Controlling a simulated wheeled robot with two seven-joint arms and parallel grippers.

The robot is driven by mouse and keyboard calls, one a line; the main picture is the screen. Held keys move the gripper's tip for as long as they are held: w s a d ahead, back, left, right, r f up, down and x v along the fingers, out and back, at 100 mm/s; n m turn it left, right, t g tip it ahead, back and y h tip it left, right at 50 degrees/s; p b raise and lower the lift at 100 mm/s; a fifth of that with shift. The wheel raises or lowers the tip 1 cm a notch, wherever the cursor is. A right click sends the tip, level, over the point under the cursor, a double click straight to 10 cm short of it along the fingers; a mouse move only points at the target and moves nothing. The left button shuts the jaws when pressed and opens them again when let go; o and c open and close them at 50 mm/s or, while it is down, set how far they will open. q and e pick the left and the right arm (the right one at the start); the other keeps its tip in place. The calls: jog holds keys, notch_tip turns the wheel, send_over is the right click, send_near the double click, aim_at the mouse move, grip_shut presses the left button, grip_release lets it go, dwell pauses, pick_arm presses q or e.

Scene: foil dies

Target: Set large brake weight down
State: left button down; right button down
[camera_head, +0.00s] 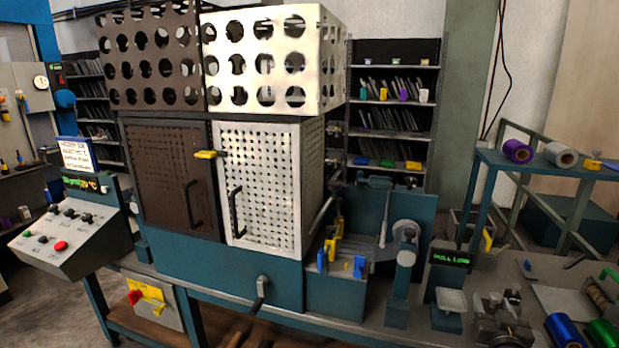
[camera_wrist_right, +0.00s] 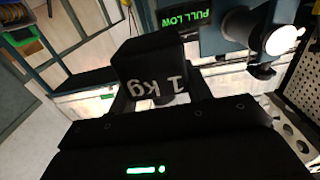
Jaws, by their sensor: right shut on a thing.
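The large brake weight (camera_wrist_right: 158,68) is a black block marked "1 kg". In the right wrist view it sits between the fingers of my right gripper (camera_wrist_right: 155,95), which is shut on it. The lettering appears upside down in that view. My left gripper is not in view.
Blue (camera_head: 563,330) and green (camera_head: 602,334) foil rolls lie at the right front. A cabinet with perforated doors (camera_head: 262,182) fills the middle. A blue rack (camera_head: 560,172) holds more rolls.

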jog(key=s+a+r+n+y, duration=0.1)
jog(key=s+a+y, duration=0.1)
jog(key=s+a, duration=0.2)
jog(key=s+a+r+n+y, duration=0.1)
jog(key=s+a, duration=0.3)
jog(key=a, duration=0.7)
jog(key=s+a+r+n+t+y, duration=0.1)
jog(key=s+a+r+n+y, duration=0.1)
jog(key=a, duration=0.6)
jog(key=shift+s+a+r+y, duration=0.2)
jog(key=shift+s+r+y, duration=0.35)
jog(key=shift+s, duration=0.4)
jog(key=shift+f, duration=0.1)
